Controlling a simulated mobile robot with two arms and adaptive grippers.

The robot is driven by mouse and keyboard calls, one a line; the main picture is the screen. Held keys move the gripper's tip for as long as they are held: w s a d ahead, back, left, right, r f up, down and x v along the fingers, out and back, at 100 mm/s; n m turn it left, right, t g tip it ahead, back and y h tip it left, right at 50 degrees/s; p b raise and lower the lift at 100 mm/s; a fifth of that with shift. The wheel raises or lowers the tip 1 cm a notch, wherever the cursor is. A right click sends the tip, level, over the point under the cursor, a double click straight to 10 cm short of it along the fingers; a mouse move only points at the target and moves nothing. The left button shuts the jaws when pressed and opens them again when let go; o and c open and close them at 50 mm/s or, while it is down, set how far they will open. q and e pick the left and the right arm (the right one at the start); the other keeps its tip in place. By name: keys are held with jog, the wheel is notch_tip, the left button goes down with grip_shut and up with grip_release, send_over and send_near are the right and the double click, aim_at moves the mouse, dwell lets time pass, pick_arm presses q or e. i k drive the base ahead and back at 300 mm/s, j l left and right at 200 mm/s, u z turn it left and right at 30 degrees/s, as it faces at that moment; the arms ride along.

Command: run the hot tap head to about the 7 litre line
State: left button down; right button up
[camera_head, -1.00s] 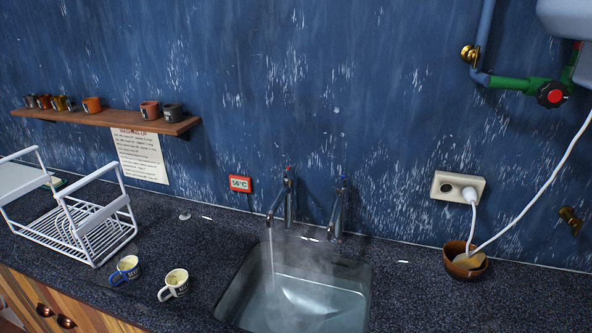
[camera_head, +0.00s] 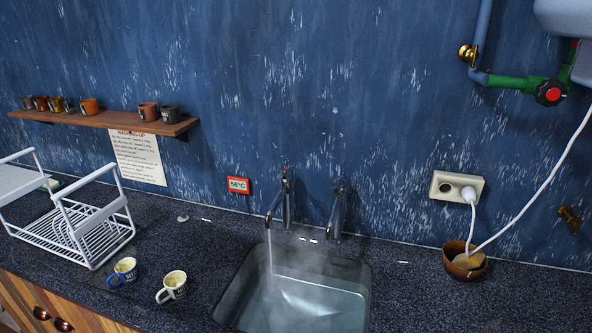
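The hot tap (camera_head: 286,203), marked red on top, stands behind the sink on the left. A thin stream of water (camera_head: 270,250) runs from its spout into the sink (camera_head: 238,292). The cold tap (camera_head: 339,207), marked blue, stands to its right with no stream visible. Water (camera_head: 305,302) lies in the sink and a faint haze hangs over it. I cannot make out any litre line. A small red-framed display (camera_head: 238,185) on the wall reads 56°C. Neither of my grippers shows.
Two used mugs, one with a blue handle (camera_head: 124,271) and one cream (camera_head: 173,286), stand left of the sink. A white dish rack (camera_head: 100,235) is further left. A wooden bowl (camera_head: 465,262) stands right below a socket (camera_head: 457,187).

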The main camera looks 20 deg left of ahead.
aim_at(286, 172)
jog(key=j+z, duration=0.3)
jog(key=k+j+z, duration=0.1)
jog(key=j+z, duration=0.15)
jog(key=j, duration=0.2)
jog(key=k+j+z, duration=0.1)
jog(key=j+z, duration=0.2)
jog(key=k+j+z, duration=0.25)
jog(key=j, duration=0.15)
jog(key=i, duration=0.1)
